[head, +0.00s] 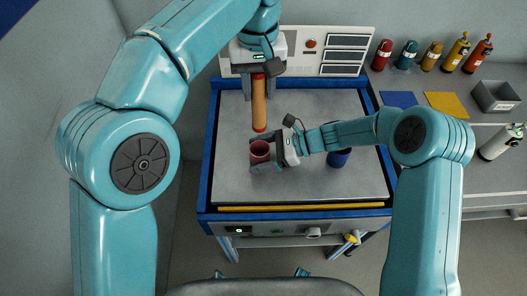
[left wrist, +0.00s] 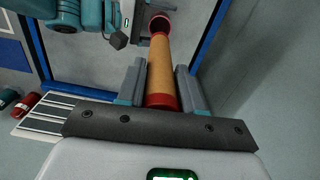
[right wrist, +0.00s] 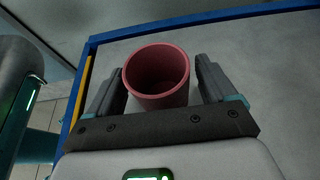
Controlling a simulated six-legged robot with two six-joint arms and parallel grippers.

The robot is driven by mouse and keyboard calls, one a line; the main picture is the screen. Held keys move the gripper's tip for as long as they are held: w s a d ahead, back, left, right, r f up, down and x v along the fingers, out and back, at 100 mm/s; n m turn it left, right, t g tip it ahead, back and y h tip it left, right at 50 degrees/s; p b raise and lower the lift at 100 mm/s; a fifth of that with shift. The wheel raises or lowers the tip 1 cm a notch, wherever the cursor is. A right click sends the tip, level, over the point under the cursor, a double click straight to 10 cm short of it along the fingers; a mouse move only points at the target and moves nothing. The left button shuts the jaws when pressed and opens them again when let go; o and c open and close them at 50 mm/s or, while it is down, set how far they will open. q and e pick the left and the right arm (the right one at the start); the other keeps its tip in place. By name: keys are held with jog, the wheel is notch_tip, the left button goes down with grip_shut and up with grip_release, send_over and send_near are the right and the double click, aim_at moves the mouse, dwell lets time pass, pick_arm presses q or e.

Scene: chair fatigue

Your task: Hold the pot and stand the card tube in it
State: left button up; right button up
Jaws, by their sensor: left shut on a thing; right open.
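The card tube (head: 259,105) is tan with red ends. My left gripper (head: 259,88) is shut on its upper end, and the tube points down towards the pot. In the left wrist view the tube (left wrist: 159,65) sits between the fingers, with the pot (left wrist: 160,22) past its far end. The pot (head: 259,150) is dull red, round and open-topped, standing upright on the grey table. My right gripper (head: 262,153) is open with its fingers on either side of the pot. The right wrist view shows the empty pot (right wrist: 157,78) between the fingers, with a small gap at the right finger.
A blue cup (head: 338,159) stands on the table (head: 310,187), partly under my right arm. A panel with a red button (head: 311,43) is at the back. The side bench holds several coloured bottles (head: 432,56), blue and yellow pads (head: 446,104) and a grey bin (head: 495,96).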

aim_at(259, 125)
jog(key=c, duration=1)
pick_arm(q)
jog(key=shift+f, duration=5.95)
jog(key=o, duration=1.1)
notch_tip(259, 125, up, 12)
jog(key=shift+r, duration=0.1)
pick_arm(e)
jog(key=o, duration=1.1)
